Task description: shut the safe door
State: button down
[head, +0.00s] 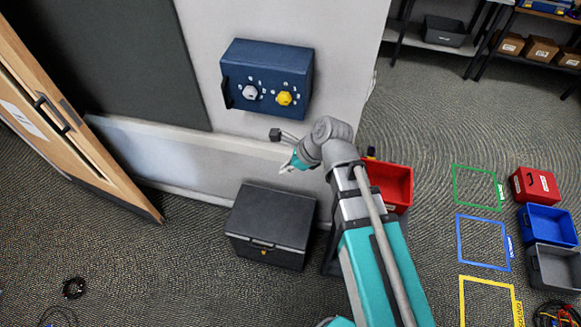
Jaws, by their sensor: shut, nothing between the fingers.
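A dark blue safe-like box (267,75) is mounted on the pale wall, left of and above my gripper. Its front carries a grey knob (250,92) and a yellow knob (284,98), with small pale marks around each. A dark upright piece (226,92) sits at the front's left edge. The front looks close to flush with the body; I cannot tell whether a small gap is left. My gripper (285,169) is small in the view, shut and empty, below the box and apart from it.
A dark grey lidded chest (272,221) stands on the floor below. A red bin (393,182) is beside my arm. A wooden door (60,110) stands at left. Taped outlines (483,241) and bins, including a blue one (548,225), lie at right. Carpet between is mostly free.

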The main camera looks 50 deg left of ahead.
jog(key=shift+w+d, duration=0.4)
jog(key=shift+w, duration=0.1)
jog(key=shift+s, duration=0.1)
dwell(0.3)
